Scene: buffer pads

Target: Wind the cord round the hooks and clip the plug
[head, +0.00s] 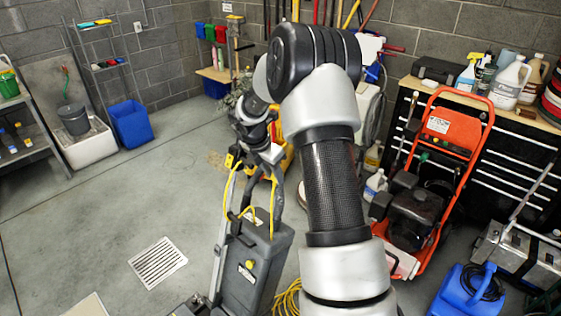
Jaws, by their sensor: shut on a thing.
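A grey floor machine (256,268) stands upright below my arm, with a tall handle. A yellow cord (273,205) hangs in strands along the handle and loops at the top of the grey body. More cord lies in a coil (288,299) on the floor, partly hidden by my arm. My gripper (238,155) is beside the upper handle, shut on a small yellow and black piece that looks like the plug (230,160). The hooks are too small to make out clearly, and my arm covers part of the area to the right.
An orange pressure washer (440,165) and a blue container (467,291) stand at the right, by a bench with bottles. A yellow object (284,160) is behind the handle. A blue bin (131,123) stands far left. The floor around the drain grate (158,263) is clear.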

